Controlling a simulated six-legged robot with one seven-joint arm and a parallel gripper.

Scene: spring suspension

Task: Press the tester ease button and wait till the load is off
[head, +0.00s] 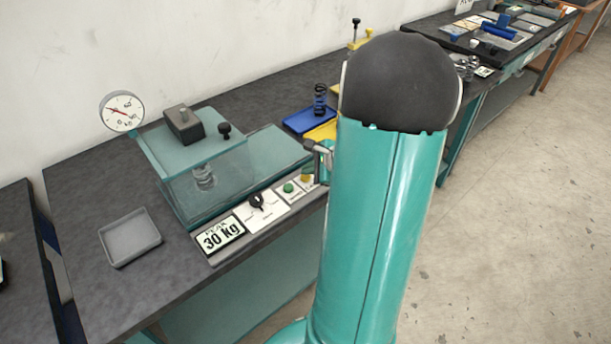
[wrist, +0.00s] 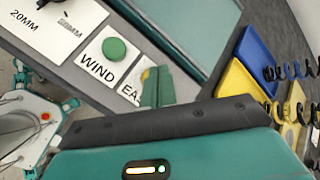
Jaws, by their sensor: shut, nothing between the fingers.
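The tester (head: 205,165) is a teal-and-glass box on the dark bench, with a coil spring (head: 204,177) inside. Its front panel holds a green button (head: 288,187), labelled WIND in the wrist view (wrist: 114,49), and a yellow ease button (head: 307,174). The ease button shows only partly in the wrist view (wrist: 149,74), behind my fingers. My gripper (wrist: 157,88) is shut and empty, its tips over the ease button; I cannot tell whether they touch it. The round gauge (head: 121,112) has a red needle pointing left of centre. The display (head: 221,236) reads PEAK 30 kg.
A black selector knob (head: 256,201) sits on the panel left of the green button. A grey tray (head: 130,238) lies at the bench's left. Blue (head: 304,120) and yellow (head: 322,131) trays with springs lie beyond the tester. My arm hides part of the bench.

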